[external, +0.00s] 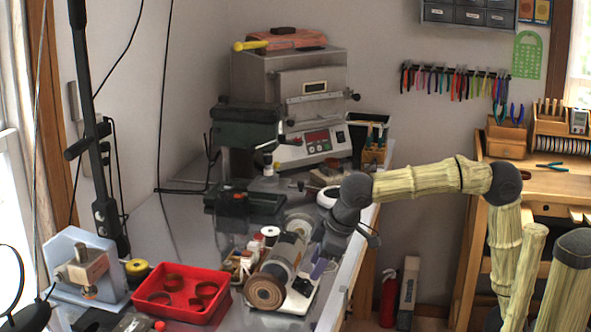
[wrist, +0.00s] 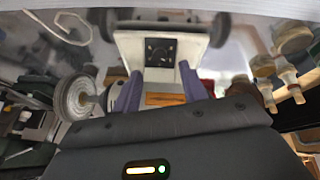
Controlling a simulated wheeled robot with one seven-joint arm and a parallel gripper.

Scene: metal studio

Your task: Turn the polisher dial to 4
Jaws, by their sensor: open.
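The polisher (external: 282,262) stands on the bench in the external view, a grey cylindrical motor with a brown wheel at its near end and a pale wheel at its far end. In the wrist view its white front (wrist: 128,45) carries a black square panel with the dial (wrist: 160,51) in the middle. The dial's setting is too small to read. My gripper (wrist: 161,88), with two purple fingers, is open and empty, pointing at the white front. The fingertips appear below the panel and apart from the dial. In the external view my gripper (external: 318,268) is right beside the polisher.
A red tray (external: 182,312) with brown rings lies left of the polisher. A grey machine with a display (external: 305,142) stands at the back. The bench's right edge runs close beneath my arm.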

